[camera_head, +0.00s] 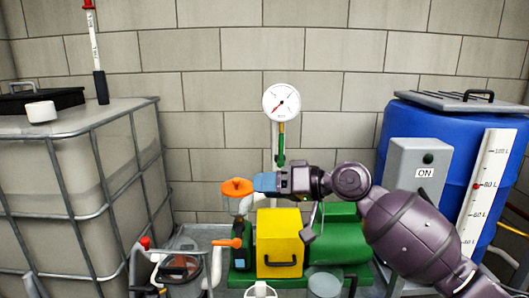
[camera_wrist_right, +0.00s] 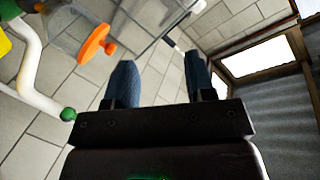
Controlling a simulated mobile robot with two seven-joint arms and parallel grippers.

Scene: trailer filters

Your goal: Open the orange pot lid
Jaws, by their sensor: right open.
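The orange pot lid (camera_head: 237,187) is a round disc with a raised knob, on top of a clear pot left of the yellow box. My right gripper (camera_head: 265,182), with blue fingers, is just right of the lid in the head view. The lid also shows in the right wrist view (camera_wrist_right: 95,45), left of both fingers and not between them. In that view my right gripper (camera_wrist_right: 162,80) is open with an empty gap. Whether a finger touches the lid's edge I cannot tell. My left gripper is not in view.
A yellow box (camera_head: 279,242) and green machine (camera_head: 338,243) stand below my right arm. A gauge (camera_head: 281,102) rises behind. An orange valve handle (camera_head: 228,242) sits below the lid. A caged tank (camera_head: 60,190) is left, a blue barrel (camera_head: 455,150) right.

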